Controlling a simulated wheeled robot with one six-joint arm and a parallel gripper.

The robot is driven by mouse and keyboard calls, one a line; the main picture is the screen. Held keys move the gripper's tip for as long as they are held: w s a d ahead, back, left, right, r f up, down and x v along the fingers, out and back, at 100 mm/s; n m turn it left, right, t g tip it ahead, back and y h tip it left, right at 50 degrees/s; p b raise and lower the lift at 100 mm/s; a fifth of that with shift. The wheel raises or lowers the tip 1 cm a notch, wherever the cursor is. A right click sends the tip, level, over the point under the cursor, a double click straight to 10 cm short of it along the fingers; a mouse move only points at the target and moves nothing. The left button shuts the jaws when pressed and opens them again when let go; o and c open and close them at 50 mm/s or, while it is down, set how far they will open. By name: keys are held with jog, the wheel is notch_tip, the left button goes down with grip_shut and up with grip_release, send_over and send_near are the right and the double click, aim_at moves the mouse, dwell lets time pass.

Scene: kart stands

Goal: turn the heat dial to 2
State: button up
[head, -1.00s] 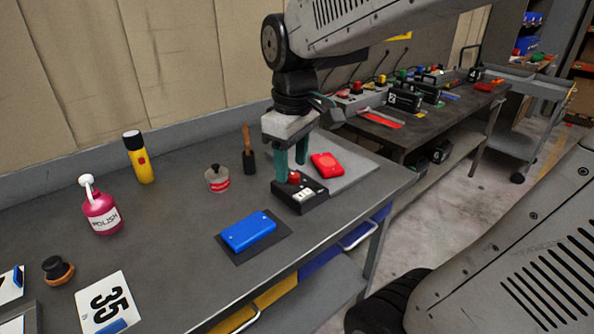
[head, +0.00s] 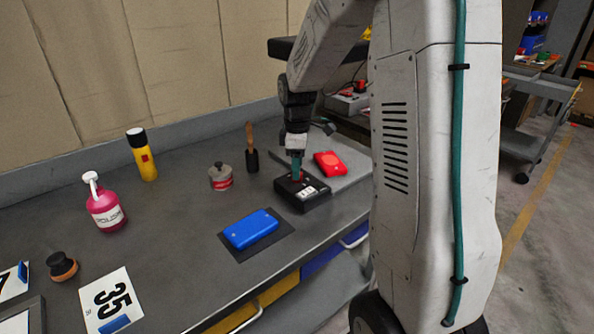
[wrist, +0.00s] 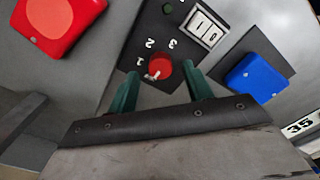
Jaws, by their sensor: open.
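The black control box (head: 313,203) sits on the grey bench, and its top also shows in the wrist view (wrist: 152,26). Its red heat dial (wrist: 161,66) has printed 1, 2 and 3 around it. A white mark at the dial's lower left lies below the 1, away from the 2. A black and white rocker switch (wrist: 203,27) is on the same box. My gripper (wrist: 163,71) is open, with one green finger on each side of the dial; I cannot tell whether either touches it. In the head view my gripper (head: 297,168) is over the box and mostly hides the dial.
A red case (head: 330,164) lies just behind the box on a grey plate. A blue case (head: 250,229) lies on a dark mat at the front left. A tin (head: 220,178) and a wooden-handled brush (head: 251,150) stand to the left.

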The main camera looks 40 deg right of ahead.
jog(key=shift+f, duration=1.05)
jog(key=c, duration=1)
jog(key=shift+o, duration=0.2)
jog(key=shift+m, duration=0.4)
jog(key=m, duration=0.4)
jog(key=shift+m, duration=0.3)
jog(key=m, duration=1.2)
jog(key=shift+m, duration=0.4)
jog(key=m, duration=0.5)
jog(key=shift+m, duration=0.4)
